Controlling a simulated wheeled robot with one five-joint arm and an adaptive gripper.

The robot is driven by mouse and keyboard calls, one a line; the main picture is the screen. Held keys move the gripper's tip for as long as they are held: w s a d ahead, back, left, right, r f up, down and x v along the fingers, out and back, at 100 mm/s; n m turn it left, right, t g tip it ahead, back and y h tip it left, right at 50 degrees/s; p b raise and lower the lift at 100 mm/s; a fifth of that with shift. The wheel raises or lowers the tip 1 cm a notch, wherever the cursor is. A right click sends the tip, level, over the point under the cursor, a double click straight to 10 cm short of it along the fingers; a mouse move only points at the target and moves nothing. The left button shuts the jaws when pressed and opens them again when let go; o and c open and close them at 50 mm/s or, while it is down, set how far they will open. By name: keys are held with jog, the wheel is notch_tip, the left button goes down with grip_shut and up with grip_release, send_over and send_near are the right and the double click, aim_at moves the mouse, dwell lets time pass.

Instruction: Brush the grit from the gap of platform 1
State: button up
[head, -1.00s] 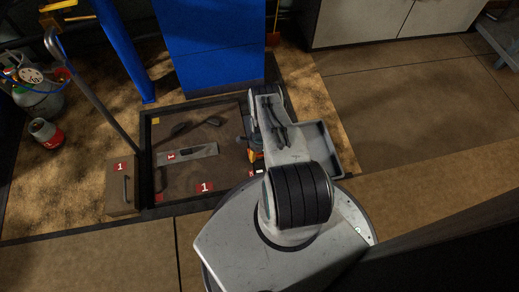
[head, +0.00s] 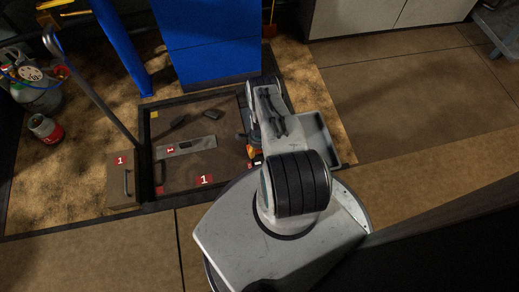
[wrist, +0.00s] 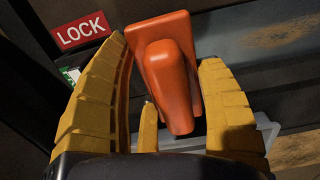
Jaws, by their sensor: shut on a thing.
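Platform 1 (head: 225,158) is a brown plate in a dark floor frame (head: 147,120), with a red "1" label (head: 204,180). I cannot make out grit or a brush. My gripper (head: 254,152) is low at the platform's right edge, partly hidden by my arm. In the wrist view, its yellow fingers (wrist: 172,105) are shut around an orange-red handle-like piece (wrist: 168,80). A red "LOCK" label (wrist: 81,30) is at the upper left beside it.
A grey bar (head: 187,147) and dark shapes, perhaps shadows, lie on the platform. A box marked 1 (head: 122,180) stands left. A blue cabinet (head: 212,45) and blue post (head: 122,45) stand behind. Gas bottles (head: 40,95) are far left. Floor at right (head: 420,90) is clear.

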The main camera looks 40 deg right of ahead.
jog(key=shift+r+p, duration=2)
jog(key=shift+r, duration=0.8)
jog(key=shift+r+p, duration=1.2)
jog(key=shift+r, duration=0.3)
